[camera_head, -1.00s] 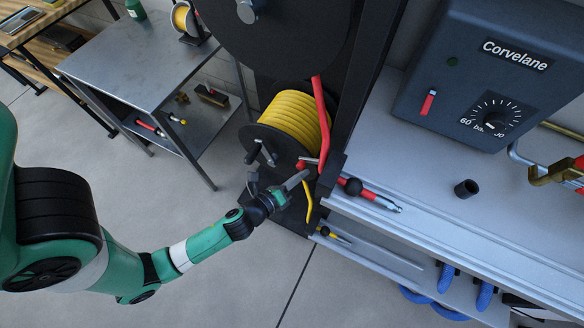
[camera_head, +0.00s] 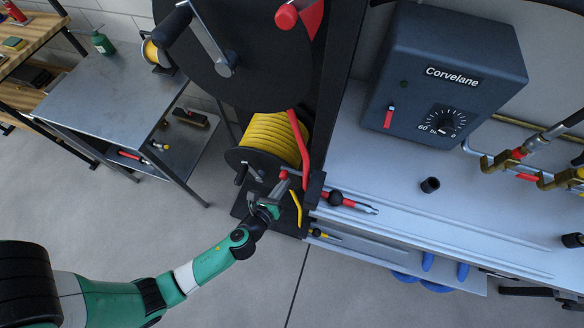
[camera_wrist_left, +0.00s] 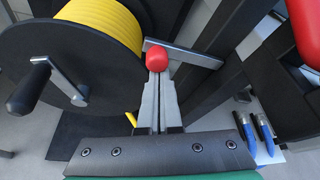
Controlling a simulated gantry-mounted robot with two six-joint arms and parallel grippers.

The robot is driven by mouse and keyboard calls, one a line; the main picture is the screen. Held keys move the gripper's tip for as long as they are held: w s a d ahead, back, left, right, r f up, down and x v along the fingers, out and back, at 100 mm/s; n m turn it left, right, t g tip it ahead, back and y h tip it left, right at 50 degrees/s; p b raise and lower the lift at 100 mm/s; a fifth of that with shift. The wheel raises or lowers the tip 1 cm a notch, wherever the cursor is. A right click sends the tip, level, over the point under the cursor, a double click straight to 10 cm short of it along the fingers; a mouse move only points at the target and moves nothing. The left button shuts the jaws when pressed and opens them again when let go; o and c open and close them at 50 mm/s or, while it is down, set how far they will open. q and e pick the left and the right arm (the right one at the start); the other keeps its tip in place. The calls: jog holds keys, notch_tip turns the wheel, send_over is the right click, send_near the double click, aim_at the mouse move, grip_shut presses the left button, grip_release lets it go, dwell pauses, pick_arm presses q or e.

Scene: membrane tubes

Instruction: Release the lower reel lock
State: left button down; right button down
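The lower reel (camera_head: 246,166) carries yellow hose and has a black side disc with a crank handle. Its lock is a short grey bar with a red knob (camera_head: 284,174), beside the reel near the dark upright post. My left gripper (camera_head: 280,190) is at the red knob. In the left wrist view the knob (camera_wrist_left: 157,61) covers the fingertips, and the two grey fingers (camera_wrist_left: 159,80) stand close together. They look closed on the knob or its stem; the contact itself is hidden. My right gripper is out of view.
A grey bench (camera_head: 400,190) with the Corvelane box (camera_head: 445,80) is to the right. A metal table (camera_head: 110,105) is at the left. The floor below is clear.

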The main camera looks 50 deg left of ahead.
pick_arm(q)
notch_tip(320, 180, down, 4)
jog(key=d+b, duration=0.1)
jog(key=b, duration=0.3)
jog(key=p+v, duration=0.2)
jog(key=v, duration=0.7)
jog(key=shift+d+r+p, duration=0.35)
jog(key=shift+d+p, duration=0.05)
jog(key=shift+d, duration=0.05)
